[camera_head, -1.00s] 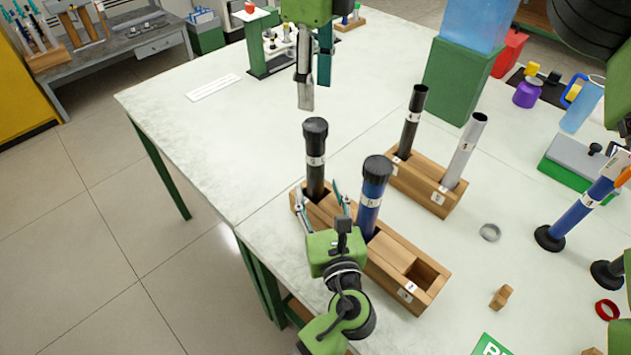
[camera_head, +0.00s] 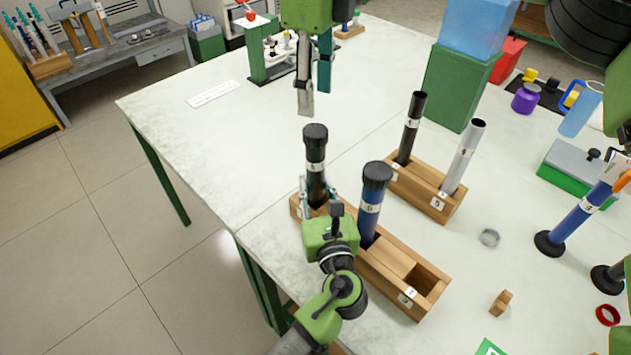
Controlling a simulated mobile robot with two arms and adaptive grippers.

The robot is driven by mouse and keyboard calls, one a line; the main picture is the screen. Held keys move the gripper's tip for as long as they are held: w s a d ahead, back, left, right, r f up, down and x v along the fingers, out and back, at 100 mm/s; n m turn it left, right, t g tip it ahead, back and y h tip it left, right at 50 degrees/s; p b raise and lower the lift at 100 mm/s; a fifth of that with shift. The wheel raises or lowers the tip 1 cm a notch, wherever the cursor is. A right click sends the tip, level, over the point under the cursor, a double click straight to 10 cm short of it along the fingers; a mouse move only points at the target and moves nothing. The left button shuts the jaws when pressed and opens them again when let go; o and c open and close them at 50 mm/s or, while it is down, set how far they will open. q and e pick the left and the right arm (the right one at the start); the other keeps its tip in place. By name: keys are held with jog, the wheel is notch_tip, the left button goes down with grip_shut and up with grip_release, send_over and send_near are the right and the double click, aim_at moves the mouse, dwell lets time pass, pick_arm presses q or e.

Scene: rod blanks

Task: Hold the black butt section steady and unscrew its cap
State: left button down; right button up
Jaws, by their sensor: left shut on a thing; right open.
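The black butt section (camera_head: 315,172) stands upright in the near wooden rack (camera_head: 429,297), with a white band below its black cap (camera_head: 315,134). My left gripper (camera_head: 318,197) is shut around the lower part of the black section, just above the rack; its fingers partly hide the section. My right gripper (camera_head: 315,100) hangs open and empty, pointing down, a short way above the cap and not touching it.
A blue capped section (camera_head: 370,205) stands in the same rack, close to my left gripper. A second rack (camera_head: 437,203) behind holds a dark tube (camera_head: 411,128) and a silver tube (camera_head: 463,157). The table's left part is clear.

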aim_at(315, 130)
jog(key=m, duration=0.7)
jog(key=shift+s+a+m, duration=0.1)
jog(key=shift+m, duration=0.3)
jog(key=m, duration=0.3)
jog(key=shift+m, duration=0.4)
jog(key=m, duration=0.3)
jog(key=shift+m, duration=0.4)
jog(key=m, duration=0.3)
jog(key=shift+m, duration=0.4)
jog(key=m, duration=0.3)
jog(key=shift+m, duration=0.4)
pick_arm(q)
jog(key=shift+f, duration=0.1)
pick_arm(e)
jog(key=m, duration=0.3)
jog(key=shift+m, duration=0.4)
jog(key=m, duration=0.4)
jog(key=shift+f+m, duration=0.3)
jog(key=shift+f, duration=0.2)
notch_tip(315, 130, down, 7)
